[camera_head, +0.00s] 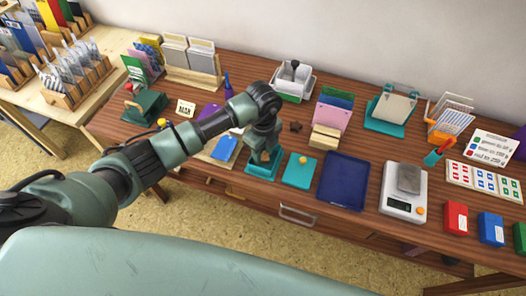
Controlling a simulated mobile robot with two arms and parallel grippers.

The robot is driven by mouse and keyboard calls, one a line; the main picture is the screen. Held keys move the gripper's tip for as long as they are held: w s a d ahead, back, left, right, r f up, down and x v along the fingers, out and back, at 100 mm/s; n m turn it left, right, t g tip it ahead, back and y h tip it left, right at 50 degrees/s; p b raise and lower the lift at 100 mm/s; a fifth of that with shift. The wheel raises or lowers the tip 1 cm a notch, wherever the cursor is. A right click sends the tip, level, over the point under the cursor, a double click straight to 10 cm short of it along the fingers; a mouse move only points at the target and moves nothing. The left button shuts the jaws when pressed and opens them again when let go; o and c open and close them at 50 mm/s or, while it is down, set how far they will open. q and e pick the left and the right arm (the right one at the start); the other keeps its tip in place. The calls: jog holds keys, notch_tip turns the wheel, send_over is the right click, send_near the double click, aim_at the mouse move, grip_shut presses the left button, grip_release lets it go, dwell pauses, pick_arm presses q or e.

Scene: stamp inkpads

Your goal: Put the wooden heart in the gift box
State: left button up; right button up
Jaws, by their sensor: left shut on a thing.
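My left gripper (264,156) points down, low over an open teal box (250,170), which looks like the gift box. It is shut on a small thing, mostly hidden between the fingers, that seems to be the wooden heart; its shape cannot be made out. A teal square (299,172) with an orange knob, which looks like the box's lid, lies flat just right of the box. A small dark brown piece (296,127) lies on the table behind the lid; its exact shape is too small to tell. My right gripper is not in view.
A dark blue tray (343,181) lies right of the lid, then a scale (404,192) bearing a grey block. A pink and green card holder (330,118) stands behind. A blue card (224,148) lies left of the box. The table's front edge is close to the box.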

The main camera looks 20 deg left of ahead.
aim_at(263, 156)
pick_arm(q)
jog(key=shift+f, duration=0.15)
jog(key=o, duration=1)
notch_tip(263, 156, up, 12)
jog(key=shift+r+b, duration=0.25)
jog(key=shift+b, duration=0.4)
